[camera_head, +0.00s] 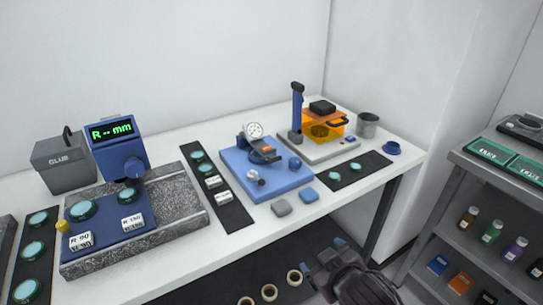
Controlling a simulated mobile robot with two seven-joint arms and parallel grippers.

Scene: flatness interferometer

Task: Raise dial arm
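The dial gauge (254,130) has a round white face and sits on a dark blue arm (263,155) with an orange part on it. This stands on a blue base plate (262,190) in the middle of the white table. A small silver knob (252,175) and a blue knob (295,164) sit on the plate. Whether the arm is up or down is hard to tell at this size. My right gripper (324,255) is at the bottom, in front of and below the table edge, with its fingers apart and empty. My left gripper is out of view.
Left are a granite block (190,205), a display unit (118,150) reading "R -- mm" and a glue box (62,165). Right are an orange-shielded device (322,125), a grey cup (367,124) and a blue dish (392,148). Two small blocks lie by the front edge. A shelf (480,200) stands right.

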